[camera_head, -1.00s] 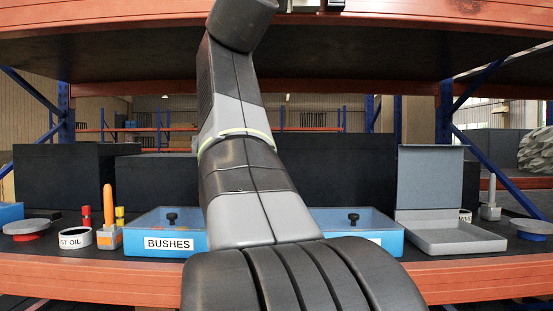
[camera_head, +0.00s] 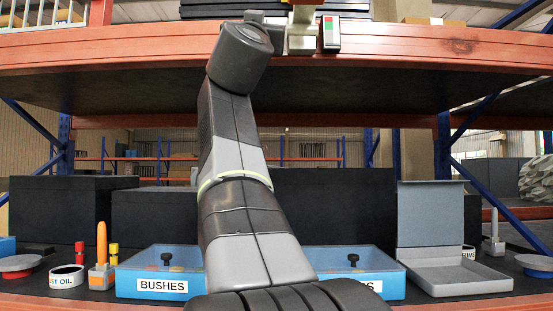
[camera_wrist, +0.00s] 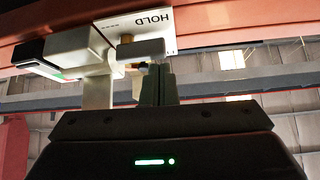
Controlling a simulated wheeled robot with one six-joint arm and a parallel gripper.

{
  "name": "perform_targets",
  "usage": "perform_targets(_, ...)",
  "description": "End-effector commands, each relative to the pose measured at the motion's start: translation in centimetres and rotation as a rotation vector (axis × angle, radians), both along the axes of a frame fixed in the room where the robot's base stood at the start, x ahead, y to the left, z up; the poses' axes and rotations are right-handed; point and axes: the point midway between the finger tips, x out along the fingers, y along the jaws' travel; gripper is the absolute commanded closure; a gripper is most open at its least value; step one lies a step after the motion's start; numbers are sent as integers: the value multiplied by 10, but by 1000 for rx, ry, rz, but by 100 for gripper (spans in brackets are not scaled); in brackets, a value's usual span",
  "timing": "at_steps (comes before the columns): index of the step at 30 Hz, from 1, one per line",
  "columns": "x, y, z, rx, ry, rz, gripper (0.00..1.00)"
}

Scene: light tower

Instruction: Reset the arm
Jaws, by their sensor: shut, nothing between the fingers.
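My arm rises through the middle of the head view, bent at a dark joint in front of the upper shelf beam. In the wrist view my gripper (camera_wrist: 158,84) has its two dark fingers together with nothing between them. They point up toward a white HOLD plate (camera_wrist: 158,22) and a pale bracket (camera_wrist: 95,65) on the orange beam. I cannot tell whether the fingertips touch these parts. In the head view the fingers cannot be made out. A pale fixture (camera_head: 302,42) and a dark box with red and green marks (camera_head: 331,33) sit at the beam there.
The orange upper shelf beam (camera_head: 430,45) crosses above the lower shelf. Dark boxes (camera_head: 60,215) stand behind.

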Motion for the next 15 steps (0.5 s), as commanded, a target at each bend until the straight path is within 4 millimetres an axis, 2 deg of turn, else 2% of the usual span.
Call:
perform_targets(1,3,2,10,-1,0,-1,100)
perform_targets(4,8,5,17,-2,1,-1,100)
perform_targets(8,7,4,19,27,3,0,100)
perform_targets(15,8,3,24,175,5,2,100)
